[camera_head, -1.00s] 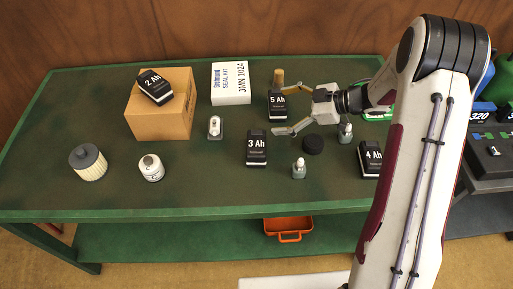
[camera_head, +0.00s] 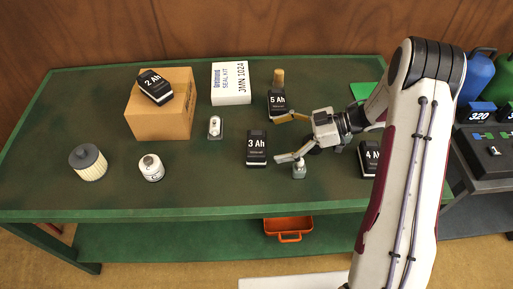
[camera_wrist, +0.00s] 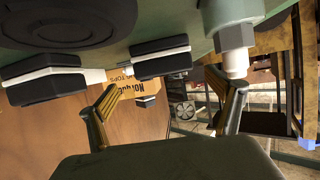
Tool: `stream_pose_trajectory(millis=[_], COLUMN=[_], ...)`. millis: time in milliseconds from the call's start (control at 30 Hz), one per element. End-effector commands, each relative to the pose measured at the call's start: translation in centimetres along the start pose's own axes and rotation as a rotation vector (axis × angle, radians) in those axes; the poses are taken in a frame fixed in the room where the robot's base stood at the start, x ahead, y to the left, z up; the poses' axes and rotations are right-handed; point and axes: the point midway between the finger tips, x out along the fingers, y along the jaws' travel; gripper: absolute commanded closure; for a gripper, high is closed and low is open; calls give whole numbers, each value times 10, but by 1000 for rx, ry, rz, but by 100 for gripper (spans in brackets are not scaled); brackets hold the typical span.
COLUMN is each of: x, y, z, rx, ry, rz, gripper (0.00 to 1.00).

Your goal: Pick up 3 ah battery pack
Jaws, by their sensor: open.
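The 3 Ah battery pack (camera_head: 256,150), black with white lettering, stands on the green table in the head view. My gripper (camera_head: 283,138) is open and empty to its right, fingers pointing left, apart from the pack. One finger is near the 5 Ah pack (camera_head: 277,103), the other by a small grey bottle (camera_head: 299,169). In the wrist view, which looks upside down, a dark block, apparently the 3 Ah pack (camera_wrist: 160,58), appears between the open fingers of my gripper (camera_wrist: 163,84).
A black disc (camera_wrist: 60,20) is close by in the wrist view. The 4 Ah pack (camera_head: 370,158) stands right. A 2 Ah pack (camera_head: 155,86) lies on a cardboard box (camera_head: 160,119). A white seal kit box (camera_head: 231,83) stands behind. Table left of the 3 Ah pack is fairly clear.

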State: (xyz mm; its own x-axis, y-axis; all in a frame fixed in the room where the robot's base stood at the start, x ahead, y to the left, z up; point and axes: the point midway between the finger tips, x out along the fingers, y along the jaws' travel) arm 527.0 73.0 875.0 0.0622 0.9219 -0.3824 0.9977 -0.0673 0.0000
Motion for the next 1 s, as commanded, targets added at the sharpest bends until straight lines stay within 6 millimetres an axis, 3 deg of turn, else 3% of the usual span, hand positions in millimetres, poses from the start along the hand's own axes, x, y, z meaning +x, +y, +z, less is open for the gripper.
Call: stream_pose_trajectory(millis=[233, 733, 1000], x=[19, 25, 52], y=[-1, -2, -7], z=[0, 0, 1], rx=[1, 1, 1], ry=[0, 0, 0], rz=[-1, 0, -2], gripper=[8, 8, 8])
